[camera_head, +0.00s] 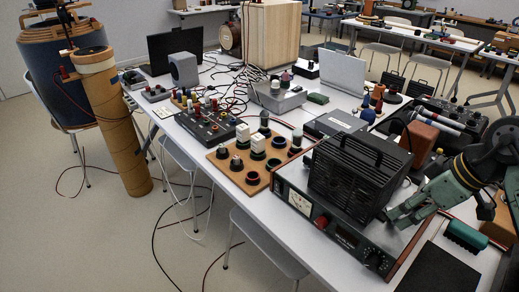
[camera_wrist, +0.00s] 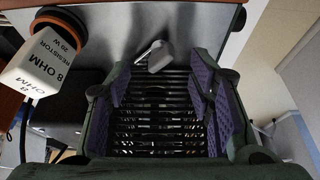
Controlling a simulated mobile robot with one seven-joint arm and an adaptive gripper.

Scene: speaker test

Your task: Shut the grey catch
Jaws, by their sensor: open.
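A small grey catch (camera_wrist: 160,57) shows in the wrist view at the upper middle, where dark slats meet a grey surface. Its lever sticks out tilted to the left. I cannot make it out in the head view. The slats belong to a black vented case (camera_head: 347,172) on a device with a meter (camera_head: 299,201). My gripper (camera_head: 392,217) is at the right side of this case in the head view. In the wrist view my gripper (camera_wrist: 160,80) is open, its purple pads apart with only slats seen between them. The catch appears just beyond the fingertips; contact cannot be told.
A white block marked 8 OHM (camera_wrist: 38,62) stands close at the left in the wrist view. A wooden board (camera_head: 222,163) with sockets lies left of the case. A green cylinder (camera_head: 465,235) and a black mat (camera_head: 437,272) lie near my arm. Cables clutter the table.

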